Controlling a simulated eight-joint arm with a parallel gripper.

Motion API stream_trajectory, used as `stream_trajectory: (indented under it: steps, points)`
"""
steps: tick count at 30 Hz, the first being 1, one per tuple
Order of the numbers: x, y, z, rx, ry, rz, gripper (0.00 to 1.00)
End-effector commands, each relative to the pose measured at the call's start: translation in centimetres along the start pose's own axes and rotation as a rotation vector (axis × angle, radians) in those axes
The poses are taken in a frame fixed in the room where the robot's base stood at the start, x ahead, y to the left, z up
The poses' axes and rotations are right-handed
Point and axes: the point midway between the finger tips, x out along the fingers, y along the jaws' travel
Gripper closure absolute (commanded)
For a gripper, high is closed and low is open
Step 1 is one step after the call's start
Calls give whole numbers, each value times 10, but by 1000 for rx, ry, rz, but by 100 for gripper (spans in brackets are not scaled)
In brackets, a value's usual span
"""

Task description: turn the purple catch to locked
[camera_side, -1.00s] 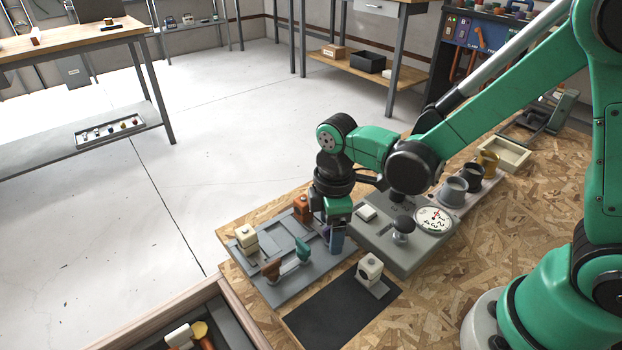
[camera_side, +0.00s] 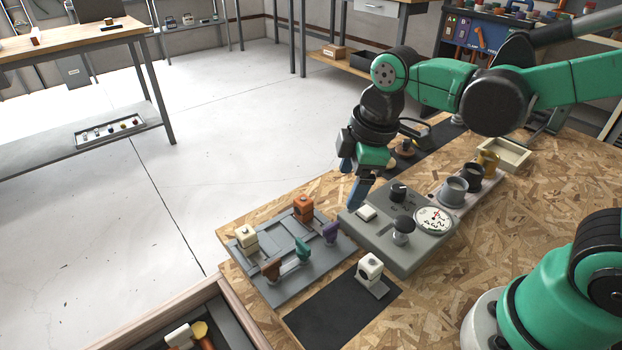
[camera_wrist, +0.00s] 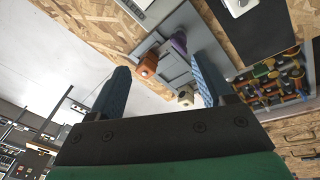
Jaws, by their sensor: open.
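The purple catch (camera_side: 331,231) stands at the right end of the grey plate (camera_side: 283,291), beside a teal catch (camera_side: 302,249) and a brown catch (camera_side: 270,269). No lock marking is readable near it. In the wrist view the purple catch (camera_wrist: 179,41) lies beyond the fingertips, nearer the right finger, with nothing touching it. My gripper (camera_side: 353,188) is open and empty, raised above the back left corner of the grey control box, to the right of the plate and apart from the catch. Its two blue fingers also show in the wrist view (camera_wrist: 160,66).
An orange block (camera_side: 303,208) and a cream block (camera_side: 246,239) stand on the plate. The grey control box (camera_side: 378,239) with knobs and a dial is close right of the catch.

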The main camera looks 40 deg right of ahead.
Motion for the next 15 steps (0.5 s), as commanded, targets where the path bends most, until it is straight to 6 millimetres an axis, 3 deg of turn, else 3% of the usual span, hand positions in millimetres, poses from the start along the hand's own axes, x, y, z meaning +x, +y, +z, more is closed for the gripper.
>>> stream_trajectory:
  steps: [15]
  points:
    - [-27,7,32,709,230,183,26]
